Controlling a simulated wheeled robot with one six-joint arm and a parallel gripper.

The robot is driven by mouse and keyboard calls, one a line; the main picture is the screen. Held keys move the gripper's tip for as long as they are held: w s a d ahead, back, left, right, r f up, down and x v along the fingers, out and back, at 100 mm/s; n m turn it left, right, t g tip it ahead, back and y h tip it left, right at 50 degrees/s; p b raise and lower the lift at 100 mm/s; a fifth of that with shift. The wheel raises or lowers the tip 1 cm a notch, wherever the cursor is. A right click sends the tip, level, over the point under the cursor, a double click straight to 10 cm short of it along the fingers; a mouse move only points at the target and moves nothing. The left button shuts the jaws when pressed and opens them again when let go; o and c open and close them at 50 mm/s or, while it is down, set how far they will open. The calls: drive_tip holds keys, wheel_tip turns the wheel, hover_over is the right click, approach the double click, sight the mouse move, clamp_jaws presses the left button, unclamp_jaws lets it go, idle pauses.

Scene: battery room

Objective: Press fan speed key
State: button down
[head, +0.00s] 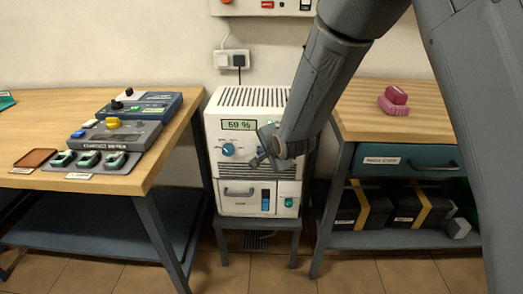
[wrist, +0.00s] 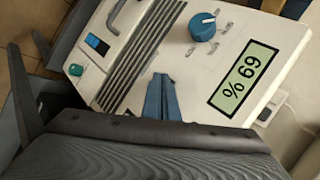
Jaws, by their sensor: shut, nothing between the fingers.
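The white charger-like unit (head: 250,97) stands in the middle of the head view with a lit display (head: 239,125) that reads about 69 %. A blue knob (head: 227,149) sits below the display. My gripper (head: 258,160) is in front of the panel's right half, its fingers shut and empty. In the wrist view the shut blue-grey fingertips (wrist: 160,90) lie over the panel between the vent slats and the display (wrist: 244,84). The blue knob (wrist: 203,27) is beyond them. I cannot make out a key marked fan speed; my gripper hides part of the panel. Contact cannot be told.
A blue rocker switch (head: 266,200) and green button (head: 288,202) are low on the unit. A wooden bench (head: 165,117) with devices stands left. A bench with a drawer (head: 400,160) stands right. A wall socket (head: 231,59) is behind.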

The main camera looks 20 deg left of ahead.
drive_tip(key=shift+w, duration=0.15)
idle(0.4)
drive_tip(key=shift+s+d+p, duration=0.15)
drive_tip(key=shift+s+p, duration=0.25)
drive_tip(key=shift+s, duration=0.4)
drive_tip(key=shift+s+d+p, duration=0.2)
drive_tip(key=shift+s+p, duration=0.1)
drive_tip(key=shift+s, duration=0.5)
drive_tip(key=shift+s+d+p, duration=0.2)
drive_tip(key=shift+s+p, duration=0.05)
drive_tip(key=shift+s, duration=0.6)
drive_tip(key=shift+s+d+p, duration=0.2)
drive_tip(key=shift+s+p, duration=0.1)
drive_tip(key=shift+s, duration=0.5)
drive_tip(key=s+d+r+n+g+h+p, duration=0.1)
drive_tip(key=d+r+n+g+h+p, duration=0.2)
drive_tip(key=d, duration=1)
drive_tip(key=s+d+r+n+g+h+p, duration=0.1)
drive_tip(key=s+d+r, duration=0.4)
drive_tip(key=s+d, duration=0.6)
drive_tip(key=s+d+r+n+g+h+p, duration=0.1)
drive_tip(key=s+d+r+n+g+p, duration=0.2)
drive_tip(key=s+d+r, duration=0.3)
drive_tip(key=s+d+n+g, duration=0.1)
drive_tip(key=s+d, duration=0.4)
drive_tip(key=d, duration=0.1)
drive_tip(key=shift+d+r+h, duration=0.2)
drive_tip(key=shift+d+h, duration=0.2)
